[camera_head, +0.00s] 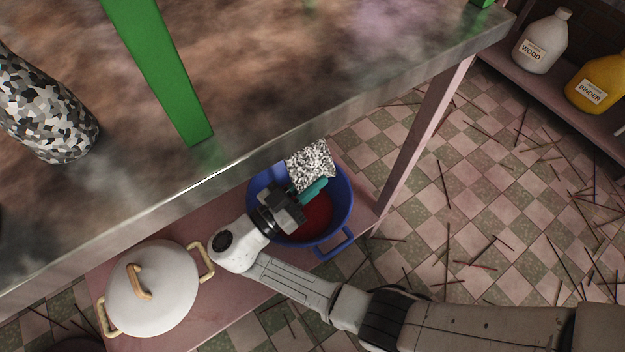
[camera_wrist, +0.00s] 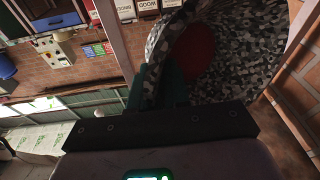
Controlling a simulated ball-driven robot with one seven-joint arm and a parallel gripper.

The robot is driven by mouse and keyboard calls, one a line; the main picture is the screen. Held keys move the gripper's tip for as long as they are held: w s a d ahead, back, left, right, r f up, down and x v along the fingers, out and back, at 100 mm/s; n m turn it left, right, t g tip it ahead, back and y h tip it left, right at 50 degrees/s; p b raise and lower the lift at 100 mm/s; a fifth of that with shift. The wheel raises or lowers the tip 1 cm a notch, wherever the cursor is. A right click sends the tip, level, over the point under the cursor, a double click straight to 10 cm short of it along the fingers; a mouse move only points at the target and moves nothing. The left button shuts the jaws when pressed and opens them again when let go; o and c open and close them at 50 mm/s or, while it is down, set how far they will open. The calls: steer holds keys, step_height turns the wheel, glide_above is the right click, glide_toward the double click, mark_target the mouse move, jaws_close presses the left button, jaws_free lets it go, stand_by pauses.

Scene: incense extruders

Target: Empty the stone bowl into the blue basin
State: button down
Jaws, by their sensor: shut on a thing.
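The stone bowl (camera_head: 312,156), speckled black, white and grey, is at the far side of the blue basin (camera_head: 343,205). Part of it seems hidden by the worktop edge. My gripper (camera_head: 312,188), with teal fingers, is shut on its rim above the basin. In the wrist view the bowl (camera_wrist: 240,75) is strongly tilted, with its hollow showing and a red patch inside. A teal finger of my gripper (camera_wrist: 168,88) lies against the rim there. The basin stands on the pink lower shelf and has red matter in its bottom. I cannot see anything pouring.
The worktop edge (camera_head: 235,170) overhangs close to the bowl and my gripper. A white lidded pot (camera_head: 155,295) stands left of the basin on the shelf (camera_head: 220,308). A pink table leg (camera_head: 425,140) rises on the right. Thin sticks litter the tiled floor.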

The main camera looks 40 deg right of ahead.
steer(key=shift+a, duration=0.1)
stand_by(0.3)
steer(key=shift+w+a+b, duration=0.1)
steer(key=shift+b, duration=0.45)
steer(key=shift+a+r+h+b, duration=0.2)
steer(key=shift+h+b, duration=0.2)
steer(key=shift+h, duration=0.2)
step_height(320, 180, up, 9)
steer(key=p, duration=0.6)
steer(key=shift+f, duration=0.2)
